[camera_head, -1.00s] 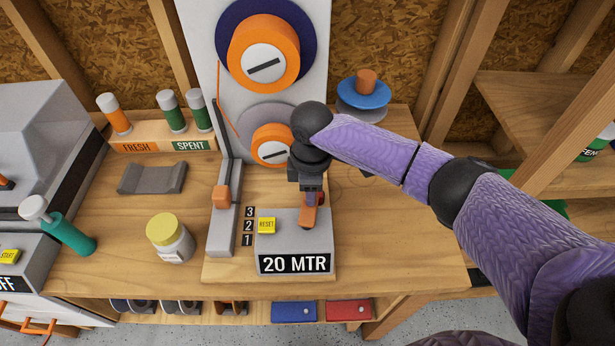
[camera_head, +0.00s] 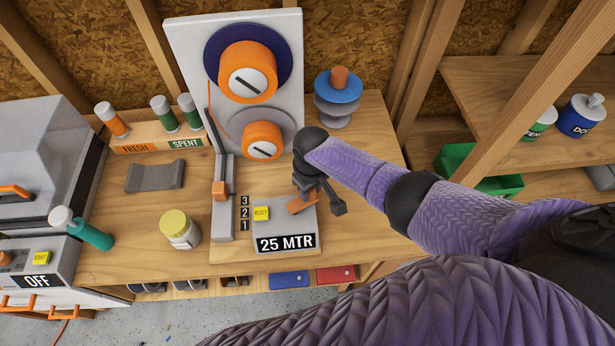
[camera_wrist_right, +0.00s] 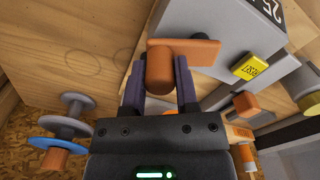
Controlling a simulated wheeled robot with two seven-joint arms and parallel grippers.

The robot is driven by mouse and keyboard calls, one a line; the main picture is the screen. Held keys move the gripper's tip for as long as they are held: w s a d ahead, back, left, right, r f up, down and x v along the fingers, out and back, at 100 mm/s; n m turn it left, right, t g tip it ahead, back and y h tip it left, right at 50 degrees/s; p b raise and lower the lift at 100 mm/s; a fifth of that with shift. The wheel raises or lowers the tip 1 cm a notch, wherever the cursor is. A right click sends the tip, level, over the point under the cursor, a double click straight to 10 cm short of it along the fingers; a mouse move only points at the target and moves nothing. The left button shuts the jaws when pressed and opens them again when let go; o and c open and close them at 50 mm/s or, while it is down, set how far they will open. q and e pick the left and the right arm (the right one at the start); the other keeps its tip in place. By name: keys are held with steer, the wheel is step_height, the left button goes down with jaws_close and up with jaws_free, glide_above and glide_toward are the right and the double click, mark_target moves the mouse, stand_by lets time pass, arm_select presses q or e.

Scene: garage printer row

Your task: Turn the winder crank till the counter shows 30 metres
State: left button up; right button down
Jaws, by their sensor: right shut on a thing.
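The winder's grey counter box (camera_head: 308,228) stands at the front of the bench, and its display (camera_head: 286,243) reads 25 MTR. The orange crank (camera_head: 300,206) is on top of the box. My right gripper (camera_head: 320,190) is at the crank. In the right wrist view its fingers (camera_wrist_right: 160,88) are shut around the crank's round orange knob (camera_wrist_right: 160,68), with the crank arm (camera_wrist_right: 196,51) running off to the right. A yellow RESET button (camera_head: 262,213) is on the box's left side. My left gripper is not in view.
Two orange spools, upper (camera_head: 247,72) and lower (camera_head: 262,141), are on the upright grey panel behind. An orange slider (camera_head: 220,190) stands left of the box by the 3-2-1 marks. A yellow-lidded jar (camera_head: 180,229) is further left. A blue-topped spool stack (camera_head: 338,90) stands behind my gripper.

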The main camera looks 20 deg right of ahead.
steer(key=shift+s+r+m+p, duration=0.1)
steer(key=shift+s+m+p, duration=0.3)
steer(key=shift+m+p, duration=0.5)
steer(key=shift+s+m+p, duration=0.4)
steer(key=shift+m+p, duration=0.1)
steer(key=shift+m, duration=0.8)
steer(key=shift+c, duration=1.8)
jaws_free()
step_height(320, 180, up, 10)
steer(key=p, duration=0.5)
steer(key=shift+p, duration=0.3)
steer(key=shift+a, duration=0.1)
